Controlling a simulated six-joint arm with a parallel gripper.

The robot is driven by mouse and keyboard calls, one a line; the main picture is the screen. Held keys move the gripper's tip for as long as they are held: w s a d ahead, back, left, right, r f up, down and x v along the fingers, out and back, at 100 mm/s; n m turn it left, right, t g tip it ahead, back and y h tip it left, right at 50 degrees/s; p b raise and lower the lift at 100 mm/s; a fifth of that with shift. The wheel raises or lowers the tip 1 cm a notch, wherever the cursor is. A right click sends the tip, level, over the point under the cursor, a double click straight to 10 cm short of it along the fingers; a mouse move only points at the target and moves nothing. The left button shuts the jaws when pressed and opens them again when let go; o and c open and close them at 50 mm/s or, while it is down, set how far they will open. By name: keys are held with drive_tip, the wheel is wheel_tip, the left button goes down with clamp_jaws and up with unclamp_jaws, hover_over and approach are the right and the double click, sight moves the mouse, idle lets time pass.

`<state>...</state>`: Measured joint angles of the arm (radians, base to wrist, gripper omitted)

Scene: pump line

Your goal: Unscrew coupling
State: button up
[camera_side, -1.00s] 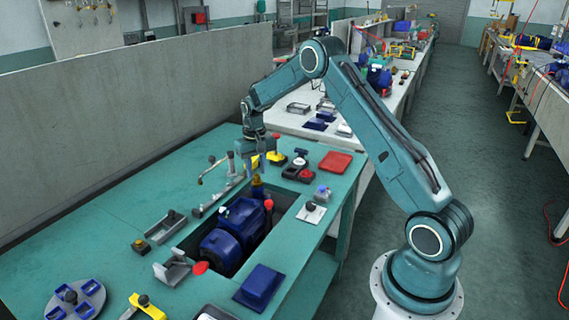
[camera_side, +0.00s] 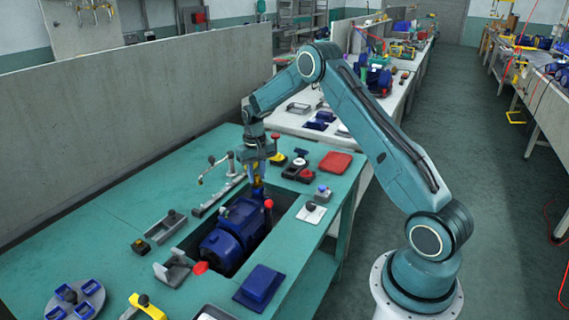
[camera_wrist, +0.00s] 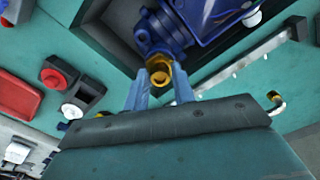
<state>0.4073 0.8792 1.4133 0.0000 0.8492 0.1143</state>
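The blue pump (camera_side: 232,232) lies in a recess in the teal bench. A brass-coloured coupling (camera_wrist: 158,72) sits at its near end in the wrist view, and it also shows at the pump's far end in the side view (camera_side: 257,191). My gripper (camera_wrist: 161,85) points down at the coupling, with one finger on each side of it. The fingers are apart, but I cannot tell whether they press on the brass. In the side view my gripper (camera_side: 257,178) is right above and around the coupling, whose upper part is partly hidden.
A red-knobbed post (camera_side: 268,206) stands close beside the coupling. A grey rail with a bent tap (camera_side: 218,168) lies left of the recess. A black and red switch box (camera_side: 300,170) and a red tray (camera_side: 336,162) lie behind.

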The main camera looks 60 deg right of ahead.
drive_tip(key=c, duration=0.4)
drive_tip(key=n, duration=0.4)
drive_tip(key=shift+n, duration=1.5)
drive_tip(key=shift+n, duration=0.3)
drive_tip(key=shift+n, duration=3.2)
